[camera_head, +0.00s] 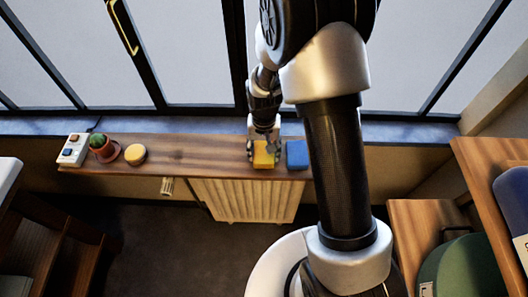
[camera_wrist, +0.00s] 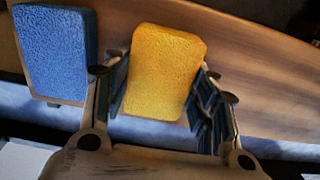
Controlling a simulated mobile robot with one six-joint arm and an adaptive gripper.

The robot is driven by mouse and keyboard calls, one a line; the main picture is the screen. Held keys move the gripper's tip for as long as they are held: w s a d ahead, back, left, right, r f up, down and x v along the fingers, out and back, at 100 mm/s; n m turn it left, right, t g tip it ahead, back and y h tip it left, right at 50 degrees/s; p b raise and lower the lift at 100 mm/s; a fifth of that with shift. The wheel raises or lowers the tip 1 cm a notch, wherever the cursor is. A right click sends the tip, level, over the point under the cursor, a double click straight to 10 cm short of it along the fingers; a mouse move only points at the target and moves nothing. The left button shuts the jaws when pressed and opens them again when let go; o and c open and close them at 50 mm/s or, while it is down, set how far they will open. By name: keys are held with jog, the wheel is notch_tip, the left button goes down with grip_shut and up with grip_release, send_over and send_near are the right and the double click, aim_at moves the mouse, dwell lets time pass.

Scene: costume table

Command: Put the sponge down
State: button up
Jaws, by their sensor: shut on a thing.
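A yellow sponge (camera_head: 264,160) is at the right part of the wooden shelf (camera_head: 205,155). My gripper (camera_head: 263,146) points down at it from above and is shut on it. In the wrist view, the yellow sponge (camera_wrist: 165,70) lies between the two fingers of my gripper (camera_wrist: 163,78). A blue sponge (camera_head: 297,154) lies on the shelf just right of the yellow one. It shows on the left in the wrist view (camera_wrist: 55,50), with a gap between the two. I cannot tell whether the yellow sponge touches the shelf.
A potted cactus (camera_head: 102,147), a round yellow thing (camera_head: 134,154) and a white box with buttons (camera_head: 73,150) stand at the shelf's left end. The shelf's middle is clear. Windows rise behind it, and a radiator (camera_head: 248,199) is below.

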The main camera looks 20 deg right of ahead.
jog(key=o, duration=1)
jog(key=shift+f, duration=0.25)
notch_tip(320, 180, up, 13)
jog(key=p, duration=0.4)
notch_tip(320, 180, up, 7)
jog(key=t, duration=0.1)
send_over(264, 151)
jog(key=s, duration=0.3)
jog(key=s+r+n+t, duration=0.1)
jog(key=s+r, duration=0.3)
jog(key=s, duration=0.2)
jog(key=s+r+n+t, duration=0.1)
jog(key=s+r, duration=0.4)
jog(key=s, duration=0.1)
jog(key=s+r+n+t, duration=0.1)
jog(key=s+r, duration=0.3)
jog(key=s, duration=0.2)
jog(key=shift+s+r+n+t, duration=0.2)
jog(key=shift+r+n+t, duration=0.1)
